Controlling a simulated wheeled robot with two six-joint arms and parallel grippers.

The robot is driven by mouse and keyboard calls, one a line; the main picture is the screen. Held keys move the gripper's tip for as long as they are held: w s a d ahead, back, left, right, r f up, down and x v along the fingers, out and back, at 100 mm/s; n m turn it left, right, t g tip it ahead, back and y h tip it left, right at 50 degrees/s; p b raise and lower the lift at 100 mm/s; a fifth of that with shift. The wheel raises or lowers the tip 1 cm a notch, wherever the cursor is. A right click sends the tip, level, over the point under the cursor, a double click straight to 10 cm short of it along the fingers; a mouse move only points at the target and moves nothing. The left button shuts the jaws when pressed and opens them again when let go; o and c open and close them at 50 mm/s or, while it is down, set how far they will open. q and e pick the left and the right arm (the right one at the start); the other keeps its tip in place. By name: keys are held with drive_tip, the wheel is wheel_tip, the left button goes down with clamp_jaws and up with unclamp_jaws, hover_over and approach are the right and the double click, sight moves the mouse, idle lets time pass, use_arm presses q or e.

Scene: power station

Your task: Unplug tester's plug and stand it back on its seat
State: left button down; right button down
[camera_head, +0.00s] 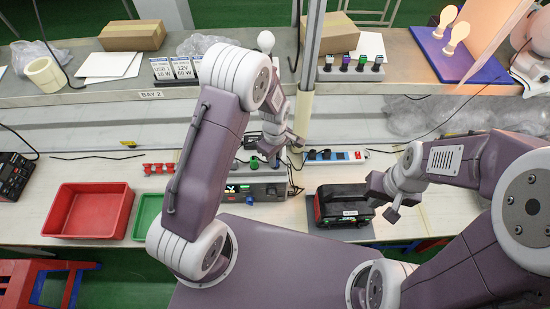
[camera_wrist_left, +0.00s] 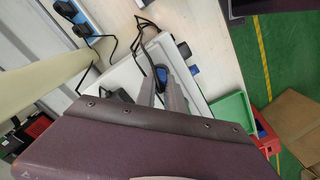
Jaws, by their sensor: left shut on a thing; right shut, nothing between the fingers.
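My left gripper (camera_head: 272,150) is over the bench's middle, at the back of the grey tester box (camera_head: 262,191) with a small lit display. In the left wrist view its fingers (camera_wrist_left: 164,86) are shut on a dark plug with a blue part (camera_wrist_left: 161,75), above a pale box. The arm partly covers this spot, so I cannot tell whether the plug is still seated. A green-topped piece (camera_head: 253,163) stands beside it. My right gripper (camera_head: 390,206) is shut and empty beside a black and red case (camera_head: 343,207).
A blue and white power strip (camera_head: 338,157) with dark plugs lies right of the left gripper. A red bin (camera_head: 89,211) and green bin (camera_head: 148,215) sit at left. Red clips (camera_head: 159,169) lie behind them. A pale post (camera_head: 303,110) rises close to the left gripper.

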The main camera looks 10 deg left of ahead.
use_arm(q)
drive_tip(key=shift+f, duration=0.1)
drive_tip(key=c, duration=1.3)
unclamp_jaws()
drive_tip(key=shift+c, duration=0.2)
wheel_tip(320, 180, up, 8)
drive_tip(key=shift+r+b, duration=0.15)
drive_tip(key=shift+b, duration=1.05)
drive_tip(key=shift+r, duration=0.4)
